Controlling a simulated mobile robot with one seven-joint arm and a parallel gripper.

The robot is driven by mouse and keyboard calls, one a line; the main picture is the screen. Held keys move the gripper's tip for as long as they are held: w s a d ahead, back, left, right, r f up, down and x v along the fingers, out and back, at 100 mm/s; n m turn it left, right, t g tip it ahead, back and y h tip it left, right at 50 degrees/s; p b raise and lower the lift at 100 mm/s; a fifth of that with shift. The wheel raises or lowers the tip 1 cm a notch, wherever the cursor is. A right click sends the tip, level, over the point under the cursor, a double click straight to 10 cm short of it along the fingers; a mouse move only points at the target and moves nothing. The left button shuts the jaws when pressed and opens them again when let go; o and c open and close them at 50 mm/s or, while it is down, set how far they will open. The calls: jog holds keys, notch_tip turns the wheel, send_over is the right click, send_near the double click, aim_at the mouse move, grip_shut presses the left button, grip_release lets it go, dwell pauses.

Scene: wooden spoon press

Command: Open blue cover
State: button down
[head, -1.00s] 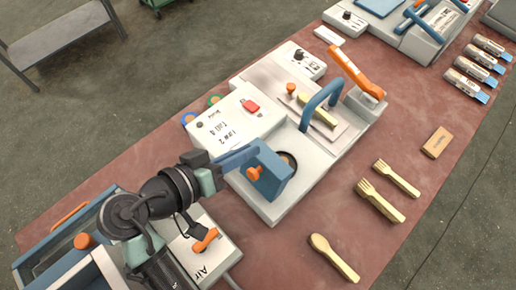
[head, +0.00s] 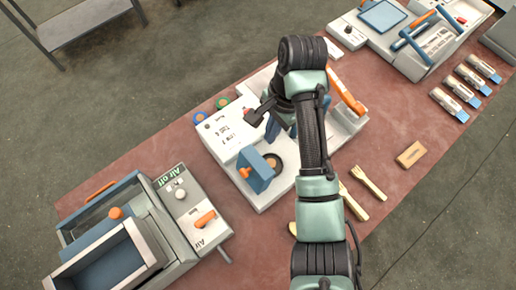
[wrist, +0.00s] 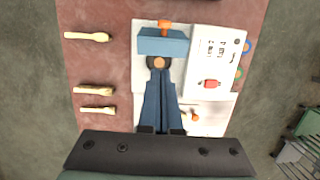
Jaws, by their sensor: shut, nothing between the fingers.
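The blue cover (head: 257,170) with an orange knob stands tilted up at the front of the white press machine (head: 222,138). The dark round opening (head: 273,161) beside it is exposed. The cover also shows at the top of the wrist view (wrist: 163,44), with its knob beyond it and the opening (wrist: 159,63) on the near side. My gripper (wrist: 158,75) is shut and empty, its blue fingers pointing toward the opening and cover. I cannot tell whether the tips touch anything. In the head view my arm hides much of the press and most of the gripper.
A grey machine with blue tray and orange handles (head: 180,200) stands at the left. Wooden forks (head: 368,182), a small wooden block (head: 410,154) and several blue-ended packets (head: 466,92) lie to the right. An orange lever (head: 347,95) rises behind my arm.

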jog(key=b, duration=0.9)
send_over(249, 170)
jog(key=w+d, duration=0.2)
jog(key=d, duration=0.2)
notch_tip(249, 170, down, 10)
jog(key=shift+a+f, duration=0.1)
jog(key=shift+a, duration=0.05)
jog(key=a+p, duration=0.1)
jog(key=s+a+p, duration=0.1)
jog(key=shift+s+a+f+p, duration=0.15)
jog(key=shift+f+p, duration=0.15)
jog(key=shift+f, duration=0.1)
jog(key=shift+s+a+f, duration=0.2)
jog(key=shift+a+f, duration=0.1)
jog(key=shift+a, duration=0.05)
